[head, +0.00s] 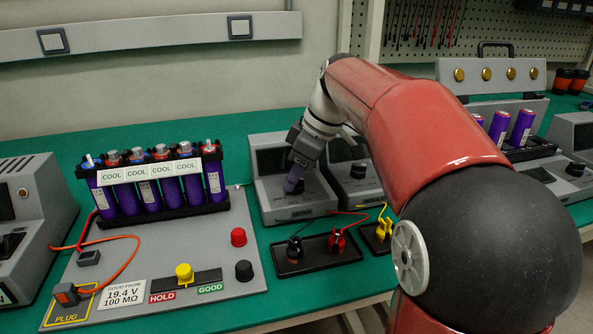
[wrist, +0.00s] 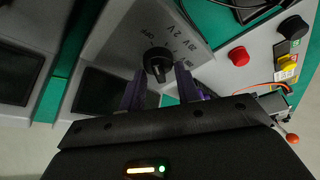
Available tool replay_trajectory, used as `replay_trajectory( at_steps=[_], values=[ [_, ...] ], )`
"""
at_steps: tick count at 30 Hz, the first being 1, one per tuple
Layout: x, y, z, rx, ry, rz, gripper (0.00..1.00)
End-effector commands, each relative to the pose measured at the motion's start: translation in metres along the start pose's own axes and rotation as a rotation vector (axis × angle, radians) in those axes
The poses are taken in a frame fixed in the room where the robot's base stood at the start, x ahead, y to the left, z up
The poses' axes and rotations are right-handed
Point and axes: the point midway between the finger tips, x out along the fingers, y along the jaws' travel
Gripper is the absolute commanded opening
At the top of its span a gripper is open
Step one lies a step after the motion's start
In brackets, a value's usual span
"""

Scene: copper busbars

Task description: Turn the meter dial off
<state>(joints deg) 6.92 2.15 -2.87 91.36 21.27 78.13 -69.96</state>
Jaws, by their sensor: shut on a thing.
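The meter (head: 306,211) is a grey box with a dark screen, on the green bench left of my arm. In the wrist view its sloping face (wrist: 196,48) carries printed marks, among them OFF and a 2 V mark, around a black dial (wrist: 157,62). My gripper (head: 292,188) reaches down onto the meter face. In the wrist view my gripper (wrist: 160,72) has one purple finger on each side of the dial and is shut on it. I cannot tell which mark the dial points at. In the head view my fingers hide most of the dial.
A second meter (head: 372,192) with a black knob stands close on the right. In front lie black trays (head: 313,262) with red, black and yellow clips. On the left, a grey panel (head: 130,262) holds purple cells, coloured knobs and an orange cable.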

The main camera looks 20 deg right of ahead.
Motion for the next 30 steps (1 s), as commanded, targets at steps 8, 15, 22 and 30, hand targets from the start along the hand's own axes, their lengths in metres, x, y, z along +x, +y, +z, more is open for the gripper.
replay_trajectory(
  at_steps=[8, 15, 22, 30],
  values=[
    [0.0006, 0.0003, 0.0008, -0.052, -0.002, -0.023, 0.1],
    [0.001, 0.0002, 0.0009, -0.058, -0.003, -0.026, 0.1],
    [0.0011, 0.0001, 0.0009, -0.058, -0.003, -0.026, 0.39],
    [0.0006, 0.0002, 0.0004, -0.057, -0.002, -0.025, 0.54]
  ],
)
